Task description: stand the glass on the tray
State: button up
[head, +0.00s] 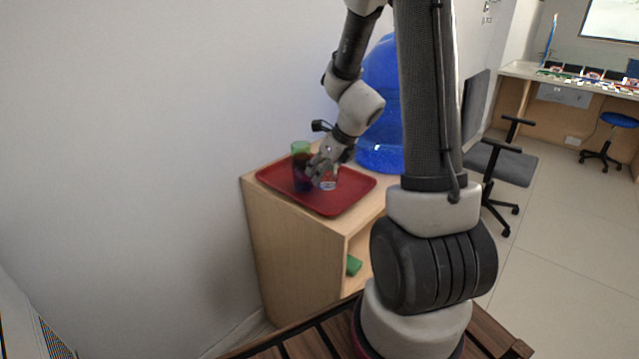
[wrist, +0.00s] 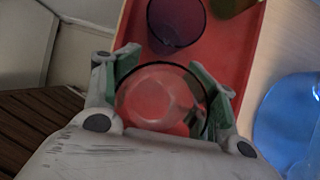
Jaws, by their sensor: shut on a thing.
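A clear glass (wrist: 158,98) is between the fingers of my gripper (wrist: 165,85) in the wrist view, and the gripper is shut on it. In the head view the glass (head: 328,182) shows low over the red tray (head: 330,207), below my gripper (head: 322,172). It looks upright. I cannot tell for sure whether its base touches the tray. The tray also shows in the wrist view (wrist: 235,65) under the glass.
A dark purple glass (head: 301,178) and a green one (head: 300,147) stand close by at the tray's left. A large blue water bottle (head: 380,140) is behind on the wooden cabinet (head: 295,245). A wall is at the left. A green item (head: 354,265) lies on the shelf below.

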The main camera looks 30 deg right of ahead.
aim_at(322, 185)
jog(key=shift+f, duration=2.65)
jog(key=o, duration=1.4)
